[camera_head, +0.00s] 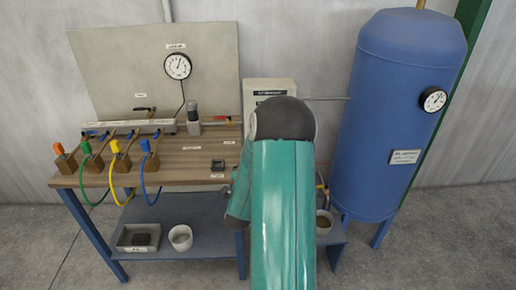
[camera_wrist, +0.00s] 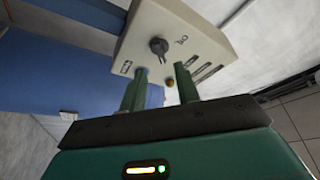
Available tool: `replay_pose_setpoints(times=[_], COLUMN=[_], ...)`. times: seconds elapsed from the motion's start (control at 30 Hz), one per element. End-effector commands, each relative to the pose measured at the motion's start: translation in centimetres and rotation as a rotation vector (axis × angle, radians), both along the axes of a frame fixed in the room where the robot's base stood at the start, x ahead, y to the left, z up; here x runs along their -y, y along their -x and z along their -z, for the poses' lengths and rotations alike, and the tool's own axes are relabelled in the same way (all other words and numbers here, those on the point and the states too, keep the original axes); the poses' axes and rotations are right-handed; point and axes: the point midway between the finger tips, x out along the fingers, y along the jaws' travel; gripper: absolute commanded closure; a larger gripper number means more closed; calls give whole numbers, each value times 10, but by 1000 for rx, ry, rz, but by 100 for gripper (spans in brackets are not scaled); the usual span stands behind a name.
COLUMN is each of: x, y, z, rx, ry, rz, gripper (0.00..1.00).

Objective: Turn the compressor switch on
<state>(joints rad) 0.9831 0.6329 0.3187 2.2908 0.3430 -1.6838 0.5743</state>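The compressor control box is a cream box (camera_head: 268,86) on the wall behind my arm in the head view; my arm hides its lower part. In the wrist view the box (camera_wrist: 190,22) fills the upper middle, tilted. My gripper is hidden in the head view.
A blue tank (camera_head: 395,110) with a gauge (camera_head: 433,99) stands right of my arm. A wooden workbench (camera_head: 190,165) with coloured-handled valves and hoses is at left. Its lower shelf (camera_head: 205,225) holds a tray (camera_head: 139,237) and a white cup (camera_head: 180,237).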

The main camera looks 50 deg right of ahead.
Motion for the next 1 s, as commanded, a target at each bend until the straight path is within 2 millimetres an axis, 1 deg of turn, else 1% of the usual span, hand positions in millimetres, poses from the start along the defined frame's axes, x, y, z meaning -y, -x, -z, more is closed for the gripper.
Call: replay_pose_setpoints(times=[0.03,0.1,0.2,0.33,0.5,1.0], x=[-11,-25,-41,-54,-59,-59], y=[4,10,18,25,28,27], z=[4,8,13,17,18,18], rx=[-4,-4,-3,-1,-1,-1], ry=[-1,-1,-2,0,0,0], rz=[-2,-2,-2,0,1,1], gripper=[68,68,68,68,68,68])
